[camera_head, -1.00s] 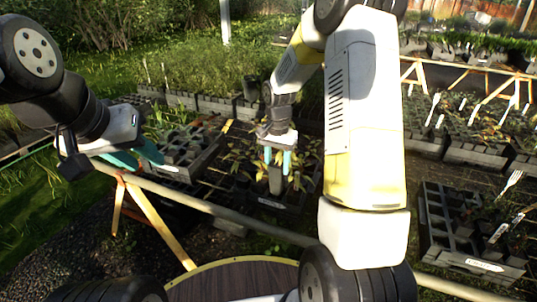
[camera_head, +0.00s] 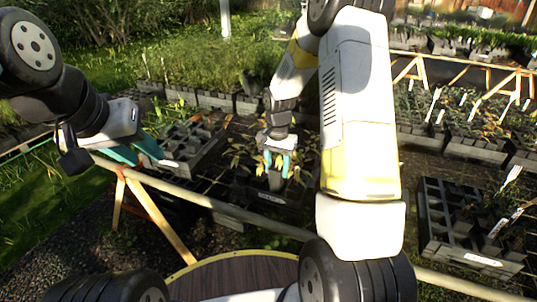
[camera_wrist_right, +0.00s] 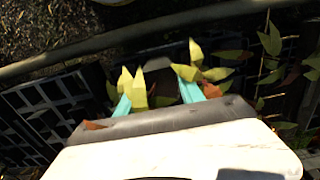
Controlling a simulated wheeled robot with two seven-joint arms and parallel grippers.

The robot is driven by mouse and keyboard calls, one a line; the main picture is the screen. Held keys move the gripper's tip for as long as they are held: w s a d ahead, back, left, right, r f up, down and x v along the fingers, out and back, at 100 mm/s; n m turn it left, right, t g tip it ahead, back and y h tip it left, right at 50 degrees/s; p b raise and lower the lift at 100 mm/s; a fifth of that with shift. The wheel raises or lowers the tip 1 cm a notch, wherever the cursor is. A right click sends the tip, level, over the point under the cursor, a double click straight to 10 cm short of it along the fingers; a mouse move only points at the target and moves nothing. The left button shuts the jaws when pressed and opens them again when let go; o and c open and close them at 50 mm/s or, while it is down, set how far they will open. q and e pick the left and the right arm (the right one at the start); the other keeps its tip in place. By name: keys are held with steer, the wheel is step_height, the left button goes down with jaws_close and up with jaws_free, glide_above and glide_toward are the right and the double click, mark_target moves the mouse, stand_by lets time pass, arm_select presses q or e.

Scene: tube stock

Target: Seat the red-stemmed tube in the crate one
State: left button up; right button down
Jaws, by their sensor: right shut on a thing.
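My right gripper (camera_head: 277,165) is shut on a grey tube (camera_head: 275,181) over the middle crate (camera_head: 262,191), among leafy seedlings. The tube looks upright; its lower end is hard to make out, so I cannot tell if it touches the crate. In the right wrist view, yellow-green leaves stick up around the teal fingertips (camera_wrist_right: 163,95), and the tube is mostly hidden; its stem colour does not show. My left gripper (camera_head: 136,152) hangs open and empty at the left, near the rail. Crate labels are too small to read.
A grey crate (camera_head: 172,163) with empty-looking cells stands left of the middle crate. Another dark crate (camera_head: 438,235) with white tags and a few plants is at the right. A long rail (camera_head: 230,209) runs in front of the crates.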

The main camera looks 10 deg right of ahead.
mark_target(277, 182)
steer(key=shift+f, duration=2.9)
steer(key=shift+f, duration=0.25)
steer(key=c, duration=0.7)
jaws_free()
steer(key=shift+o, duration=0.2)
steer(key=shift+r, duration=3.9)
